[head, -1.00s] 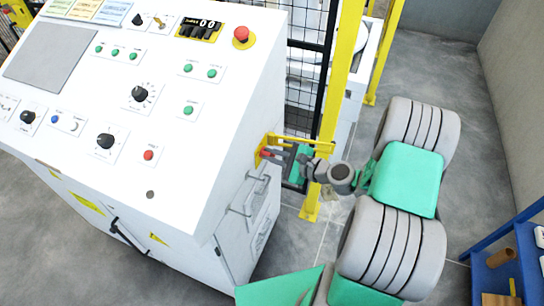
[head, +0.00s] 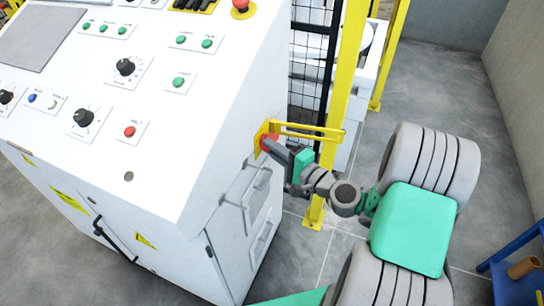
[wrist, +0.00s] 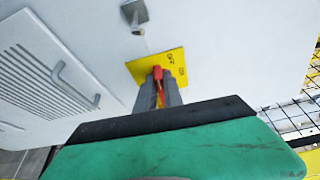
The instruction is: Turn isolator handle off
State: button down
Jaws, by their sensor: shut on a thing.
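The isolator handle is red and sits on a yellow plate (head: 261,131) on the right side of the white control cabinet (head: 190,150). In the wrist view the red handle (wrist: 159,86) stands out in front of the yellow plate (wrist: 172,64), which carries small markings. My gripper (head: 271,146) is at the handle. In the wrist view its two grey fingers (wrist: 160,97) are shut on the red handle from both sides. The fingers hide part of the handle, and its exact angle is hard to read.
A yellow bar (head: 310,130) juts out just above my gripper. A yellow post (head: 340,100) and black mesh fence (head: 309,75) stand close behind. Below the isolator are vents and a grab handle (wrist: 76,85). A blue shelf (head: 515,262) stands at the lower right.

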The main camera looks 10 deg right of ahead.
jog(key=shift+n+b, duration=0.4)
jog(key=shift+b, duration=0.1)
jog(key=c, duration=1.5)
grip_release()
jog(key=shift+o, duration=0.2)
jog(key=shift+f, duration=0.2)
